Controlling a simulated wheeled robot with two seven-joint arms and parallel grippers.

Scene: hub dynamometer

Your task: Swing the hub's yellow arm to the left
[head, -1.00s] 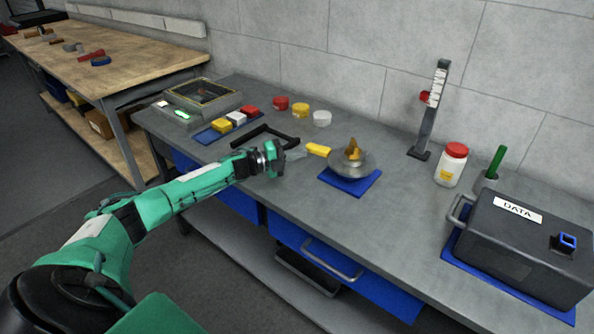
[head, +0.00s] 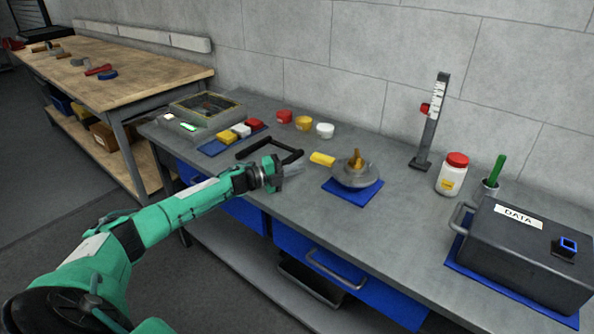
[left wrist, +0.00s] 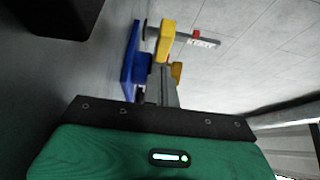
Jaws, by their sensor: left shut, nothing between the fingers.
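The hub (head: 355,176) is a round grey metal body with a brass-coloured top, on a blue mat (head: 352,194) on the grey bench. Its yellow arm (head: 322,159) points to the left in the head view. My left gripper (head: 298,168) is shut and empty, just left of the yellow arm and a little nearer the bench front, with a small gap seen. In the left wrist view the yellow arm (left wrist: 165,40) and blue mat (left wrist: 130,55) lie beyond the fingers (left wrist: 162,85), which hide part of the hub. My right gripper is not in view.
A black handle-like bar (head: 268,142) lies behind my left gripper. Coloured blocks (head: 240,131) and several small jars (head: 303,123) stand further back. A gauge post (head: 430,125), a white jar (head: 453,174) and a DATA box (head: 520,250) stand to the right.

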